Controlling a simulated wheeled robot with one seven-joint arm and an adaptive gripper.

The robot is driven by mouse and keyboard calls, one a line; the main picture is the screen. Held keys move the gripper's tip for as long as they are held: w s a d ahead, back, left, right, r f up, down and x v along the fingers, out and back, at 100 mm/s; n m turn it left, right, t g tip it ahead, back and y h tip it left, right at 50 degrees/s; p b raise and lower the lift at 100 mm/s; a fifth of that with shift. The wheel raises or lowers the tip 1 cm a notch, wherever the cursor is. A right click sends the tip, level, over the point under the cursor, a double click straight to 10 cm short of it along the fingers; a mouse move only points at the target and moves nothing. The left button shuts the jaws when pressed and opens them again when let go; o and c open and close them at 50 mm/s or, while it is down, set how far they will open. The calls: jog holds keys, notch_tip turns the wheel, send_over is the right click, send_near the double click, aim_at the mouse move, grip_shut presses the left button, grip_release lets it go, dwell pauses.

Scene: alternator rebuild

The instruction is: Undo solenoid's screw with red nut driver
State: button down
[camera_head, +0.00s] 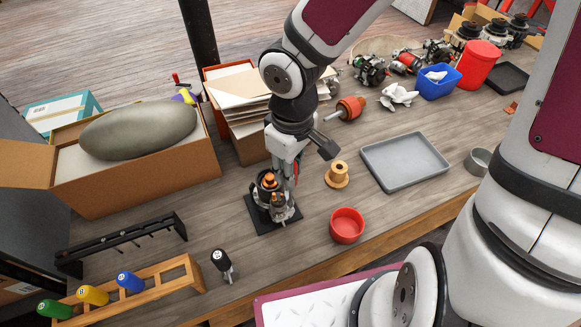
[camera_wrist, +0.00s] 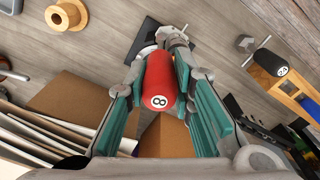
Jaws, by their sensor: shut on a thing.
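My gripper (camera_wrist: 160,85) is shut on the red nut driver (camera_wrist: 159,80), whose handle bears an 8 in a white circle. The driver points away from the wrist camera, towards the solenoid assembly (camera_wrist: 174,36) on its black base plate (camera_wrist: 146,32). In the head view the assembly (camera_head: 270,188), with copper-orange and metal parts, stands on the plate (camera_head: 262,222). My gripper (camera_head: 288,170) is directly over and beside it there, mostly hiding the driver. The driver's tip and the screw are hidden, so I cannot tell whether they touch.
Cardboard boxes (camera_head: 190,170) crowd behind and left.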

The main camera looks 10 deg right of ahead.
jog(key=shift+f, duration=0.5)
dwell(0.5)
jog(key=n+p, duration=0.1)
jog(key=n, duration=0.2)
jog(key=shift+s+r+n+p, duration=0.15)
jog(key=shift+n+p, duration=0.8)
jog(key=shift+n, duration=0.65)
jog(key=shift+w+n, duration=0.2)
jog(key=shift+n, duration=0.2)
